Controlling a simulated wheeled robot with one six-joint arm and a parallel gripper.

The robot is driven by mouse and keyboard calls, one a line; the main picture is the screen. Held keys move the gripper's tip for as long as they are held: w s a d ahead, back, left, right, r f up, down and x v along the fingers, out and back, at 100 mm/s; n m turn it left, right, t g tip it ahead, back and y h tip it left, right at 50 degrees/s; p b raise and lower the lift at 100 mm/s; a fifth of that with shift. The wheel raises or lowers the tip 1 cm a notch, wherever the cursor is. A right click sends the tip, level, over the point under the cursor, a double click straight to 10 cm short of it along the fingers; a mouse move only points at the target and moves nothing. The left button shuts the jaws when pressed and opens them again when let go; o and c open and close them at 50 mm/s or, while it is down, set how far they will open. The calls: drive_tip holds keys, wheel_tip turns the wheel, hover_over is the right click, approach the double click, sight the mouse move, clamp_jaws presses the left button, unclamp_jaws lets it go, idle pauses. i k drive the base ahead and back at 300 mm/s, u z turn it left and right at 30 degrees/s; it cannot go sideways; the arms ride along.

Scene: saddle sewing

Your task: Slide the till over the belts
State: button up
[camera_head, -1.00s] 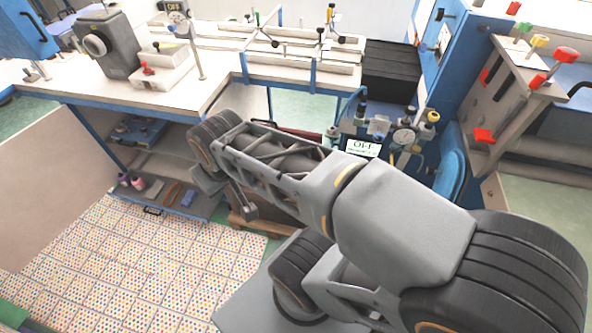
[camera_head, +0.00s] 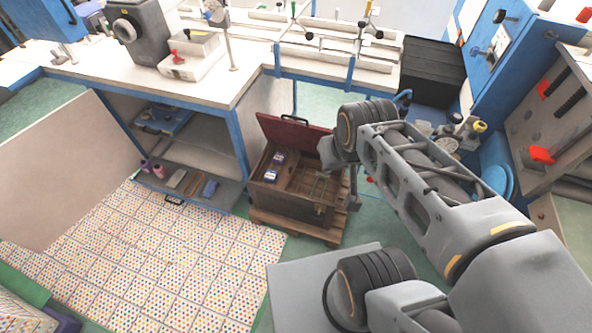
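An open wooden chest (camera_head: 283,201) stands on a low pallet in the head view, its dark red lid (camera_head: 291,131) raised at the back. Inside, the left part holds small blue-and-white packs (camera_head: 278,158), apparently in or beside the till, whose outline I cannot make out. Thin greenish loops (camera_head: 322,187) in the right part may be the belts. My wrist hides the chest's back right corner.
A white-topped workbench (camera_head: 232,75) with blue legs stands behind and left of the chest. Its lower shelf (camera_head: 204,197) carries small items. A blue machine cabinet (camera_head: 500,65) stands at the right. The dotted floor sheets (camera_head: 150,265) left of the chest are clear.

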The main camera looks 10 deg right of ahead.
sight(285, 173)
drive_tip(key=k, duration=0.6)
drive_tip(key=u, duration=0.9)
drive_tip(key=i, duration=1.3)
drive_tip(key=u, duration=0.05)
